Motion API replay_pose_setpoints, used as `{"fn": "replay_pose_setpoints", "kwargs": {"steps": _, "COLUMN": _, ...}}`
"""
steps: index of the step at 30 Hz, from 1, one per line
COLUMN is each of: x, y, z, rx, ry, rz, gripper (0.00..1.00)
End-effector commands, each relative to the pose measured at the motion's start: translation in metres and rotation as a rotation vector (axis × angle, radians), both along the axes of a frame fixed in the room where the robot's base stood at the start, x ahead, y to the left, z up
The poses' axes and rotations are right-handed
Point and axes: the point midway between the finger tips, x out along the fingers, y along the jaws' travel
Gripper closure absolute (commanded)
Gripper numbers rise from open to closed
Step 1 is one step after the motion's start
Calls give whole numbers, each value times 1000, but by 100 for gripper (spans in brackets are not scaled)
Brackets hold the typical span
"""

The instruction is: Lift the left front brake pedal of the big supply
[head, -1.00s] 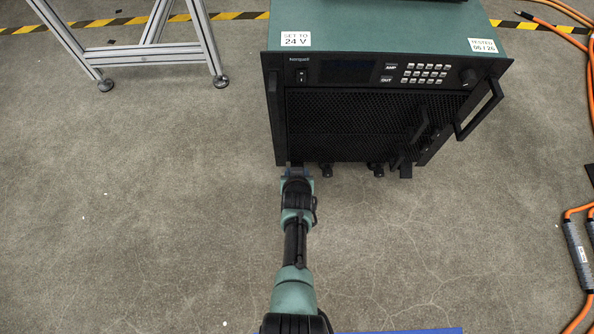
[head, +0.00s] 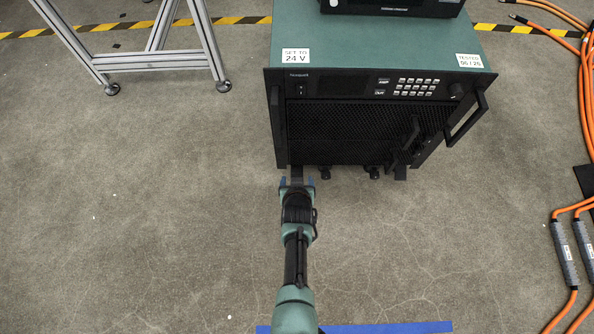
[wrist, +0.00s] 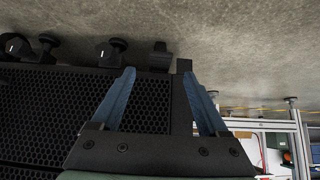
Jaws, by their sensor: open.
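The big supply (head: 365,131) is a black-fronted cabinet with a green top. Its left front brake pedal (head: 297,172) is a small dark tab at the lower left front edge, partly hidden by my gripper. My gripper (head: 297,182) is open, low in front of that tab, with blue fingers. In the wrist view the floor is at the top. There a dark block (wrist: 160,57), which looks like the pedal, shows beyond and between the spread fingers of my gripper (wrist: 168,72). I see no clear contact.
An aluminium frame (head: 160,60) stands at upper left. Orange cables (head: 570,235) lie at right, blue tape (head: 390,328) in front. The floor at left is clear.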

Motion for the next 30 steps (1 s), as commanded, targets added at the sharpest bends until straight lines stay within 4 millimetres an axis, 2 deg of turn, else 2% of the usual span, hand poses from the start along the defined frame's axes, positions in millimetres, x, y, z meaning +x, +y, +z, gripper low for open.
{"fn": "replay_pose_setpoints", "kwargs": {"steps": 1, "x": -7, "y": 0, "z": 13, "rx": -1, "ry": 2, "rz": 1, "gripper": 22}}
{"fn": "replay_pose_setpoints", "kwargs": {"steps": 3, "x": -14, "y": 0, "z": 21, "rx": -1, "ry": 2, "rz": 1, "gripper": 22}}
{"fn": "replay_pose_setpoints", "kwargs": {"steps": 13, "x": -43, "y": 0, "z": 52, "rx": -2, "ry": 1, "rz": 2, "gripper": 22}}
{"fn": "replay_pose_setpoints", "kwargs": {"steps": 18, "x": -50, "y": 1, "z": 57, "rx": -1, "ry": 1, "rz": 2, "gripper": 22}}
{"fn": "replay_pose_setpoints", "kwargs": {"steps": 30, "x": -51, "y": 0, "z": 57, "rx": -1, "ry": 1, "rz": 1, "gripper": 22}}
